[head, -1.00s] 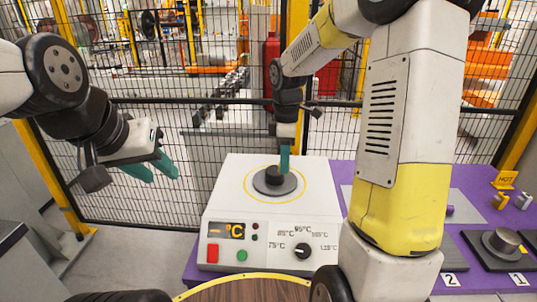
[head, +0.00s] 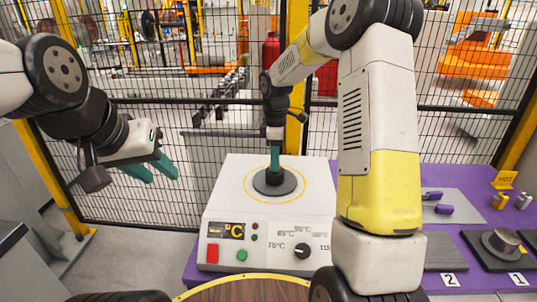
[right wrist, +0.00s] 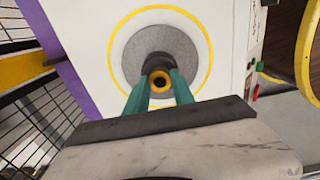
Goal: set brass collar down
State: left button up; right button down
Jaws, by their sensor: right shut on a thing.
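The brass collar (right wrist: 159,82) shows in the right wrist view as a small yellow ring with a dark centre. It sits between the fingertips of my right gripper (right wrist: 160,88), which is shut on it. In the head view my right gripper (head: 275,160) points down over the grey disc (head: 287,188) on the white heater (head: 225,200); the collar cannot be made out there. The wrist view shows the disc (right wrist: 135,60) and a dark hub (right wrist: 157,62) just past the collar. I cannot tell whether they touch. My left gripper (head: 153,170) is open and empty, left of the heater.
The heater has a display, buttons and a dial (head: 302,251) in front. On the purple table (head: 470,185), at right, are a part on pad 1 (head: 502,242), pad 2 (head: 447,252), purple-handled tools (head: 443,209) and a HOT sign (head: 504,179). A mesh fence (head: 225,125) stands behind.

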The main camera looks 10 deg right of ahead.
jog(key=shift+f, duration=0.1)
jog(key=c, duration=1.1)
grip_release()
notch_tip(320, 180, up, 12)
jog(key=s+d+r+m+t, duration=0.25)
jog(key=s+r+m, duration=0.4)
jog(key=s, duration=0.55)
jog(key=s+m+t, duration=0.1)
jog(key=s+m, duration=0.2)
jog(key=s, duration=0.2)
jog(key=s+f+m+t+y, duration=0.1)
jog(key=s+m, duration=0.1)
jog(key=s, duration=0.3)
jog(key=s+m+t+y, duration=0.1)
jog(key=s+m, duration=0.2)
jog(key=s, duration=0.2)
jog(key=shift+a+f+m+t, duration=0.2)
jog(key=shift+f+m+t, duration=0.1)
jog(key=shift+m+t, duration=0.05)
